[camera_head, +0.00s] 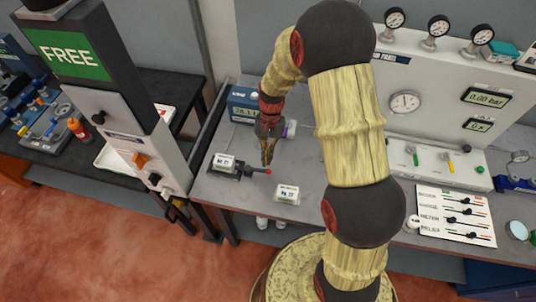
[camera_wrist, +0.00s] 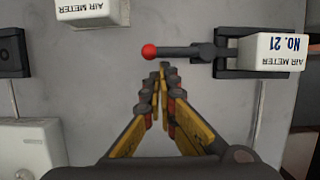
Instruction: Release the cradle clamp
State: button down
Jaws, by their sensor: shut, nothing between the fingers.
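The cradle (camera_head: 240,168) is a dark fixture on the grey bench, and a white air meter (camera_head: 224,162) sits in it. In the wrist view the meter (camera_wrist: 272,52) reads "AIR METER No. 21". The clamp lever (camera_wrist: 180,52) is a dark bar with a red ball end (camera_wrist: 149,51), sticking out from the cradle's side (camera_wrist: 228,58). The red ball also shows in the head view (camera_head: 268,171). My gripper (camera_wrist: 161,66) is shut and empty. In the wrist view its tips appear just below the lever, close to the ball; whether they touch is unclear.
A second white air meter (camera_head: 287,192) lies on the bench near the cradle. A blue display box (camera_head: 243,104) stands behind. The gauge panel (camera_head: 405,102) and a board of sliders (camera_head: 455,213) are to the right. A grey kiosk marked FREE (camera_head: 68,56) stands left.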

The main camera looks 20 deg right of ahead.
jog(key=shift+s+m+p, duration=0.45)
jog(key=shift+s+m, duration=0.2)
jog(key=shift+m, duration=0.35)
jog(key=shift+s+a+m+t+y+p, duration=0.25)
jog(key=shift+s+m+t+y+p, duration=0.25)
jog(key=shift+s+m, duration=0.5)
jog(key=m, duration=0.1)
jog(key=s+a+m+p, duration=0.1)
jog(key=m, duration=0.1)
jog(key=s+m+t, duration=0.1)
jog(key=shift+a+m+p, duration=0.35)
jog(key=shift+m, duration=0.05)
jog(key=shift+s+a+m+t+y, duration=0.3)
jog(key=shift+s+a+m, duration=0.15)
jog(key=shift+m, duration=0.45)
jog(key=a+m, duration=0.1)
jog(key=s+a+m+t, duration=0.1)
jog(key=m, duration=0.1)
jog(key=shift+m+p, duration=0.3)
jog(key=a+m, duration=0.2)
jog(key=shift+s+m+t, duration=0.15)
jog(key=shift+m+t, duration=0.25)
jog(key=shift+a, duration=0.45)
